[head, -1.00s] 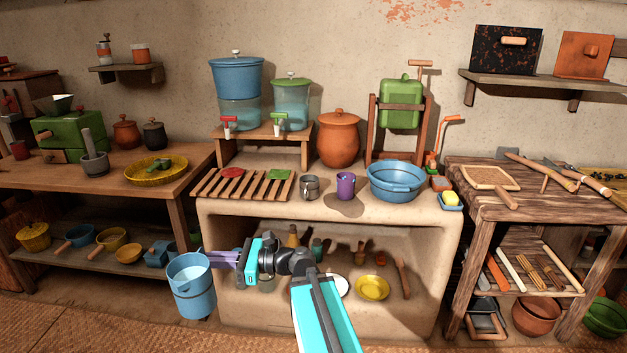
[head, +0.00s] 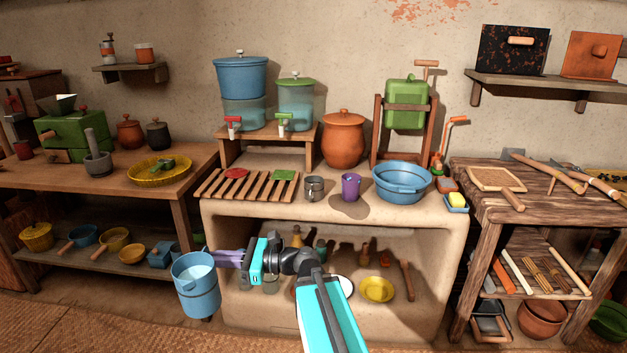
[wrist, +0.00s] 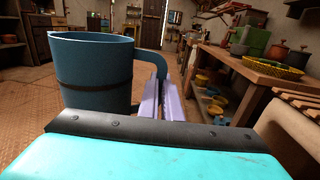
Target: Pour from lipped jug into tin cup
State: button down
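My gripper (head: 226,258) is shut on the handle of a blue lipped jug (head: 196,296). It holds the jug nearly upright in front of the counter's left side, below its top. Something pale, like liquid, shows inside the jug's mouth. In the wrist view the jug (wrist: 95,72) stands left of the purple fingers (wrist: 160,98), its handle between them. The tin cup (head: 314,189), a small grey metal mug, stands upright on the counter, above and to the right of my gripper and well apart from it.
A purple mug (head: 350,187) stands just right of the tin cup, then a blue basin (head: 402,196). A slatted rack (head: 222,187) lies to its left. Two dispensers with taps stand on a wooden stand (head: 270,137) behind. The counter edge (head: 330,218) lies between jug and cup.

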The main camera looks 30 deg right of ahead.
aim_at(315, 185)
jog(key=i, duration=0.95)
